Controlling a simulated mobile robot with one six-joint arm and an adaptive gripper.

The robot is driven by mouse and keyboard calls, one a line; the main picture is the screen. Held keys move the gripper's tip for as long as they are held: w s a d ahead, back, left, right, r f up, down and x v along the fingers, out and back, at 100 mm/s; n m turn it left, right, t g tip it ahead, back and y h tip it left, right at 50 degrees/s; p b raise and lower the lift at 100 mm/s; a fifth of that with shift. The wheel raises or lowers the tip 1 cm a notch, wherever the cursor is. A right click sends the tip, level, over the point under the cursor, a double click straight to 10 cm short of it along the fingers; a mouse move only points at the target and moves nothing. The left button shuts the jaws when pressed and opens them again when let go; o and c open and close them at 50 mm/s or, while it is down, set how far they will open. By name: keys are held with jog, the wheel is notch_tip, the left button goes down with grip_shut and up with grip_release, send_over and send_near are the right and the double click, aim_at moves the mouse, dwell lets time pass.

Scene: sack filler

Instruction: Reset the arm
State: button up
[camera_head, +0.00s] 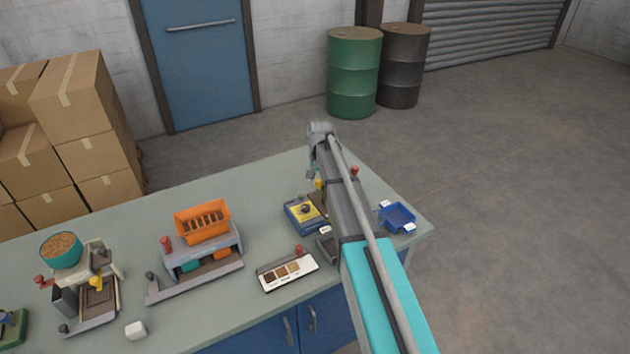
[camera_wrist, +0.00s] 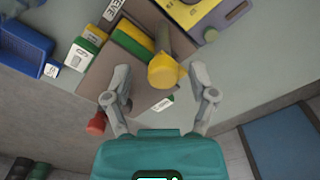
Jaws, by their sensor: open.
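My arm reaches out from the lower right over the workbench in the head view. My gripper (camera_wrist: 160,98) shows in the wrist view with its two grey fingers spread apart and nothing between them. Beyond the fingertips is a yellow round-ended part (camera_wrist: 164,70) on a grey post, standing at a brown board (camera_wrist: 140,80). Several small green, yellow and white blocks (camera_wrist: 90,38) lie on or beside that board. The fingers appear apart from these things. In the head view the arm's far end hides part of the bench, and the fingers are hard to make out.
A blue tray (camera_head: 398,217) sits at the bench's right end. A blue-and-yellow device (camera_head: 304,214), a sample strip (camera_head: 288,273), an orange-bin machine (camera_head: 203,222) and a teal-hopper machine (camera_head: 62,251) stand leftward. Beyond are stacked boxes (camera_head: 88,130), a green drum (camera_head: 354,72) and open floor.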

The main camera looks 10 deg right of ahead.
jog(key=s+a+n, duration=0.1)
jog(key=s+n, duration=0.4)
jog(key=s, duration=2.3)
jog(key=shift+s+a, duration=0.2)
jog(key=shift+s, duration=0.15)
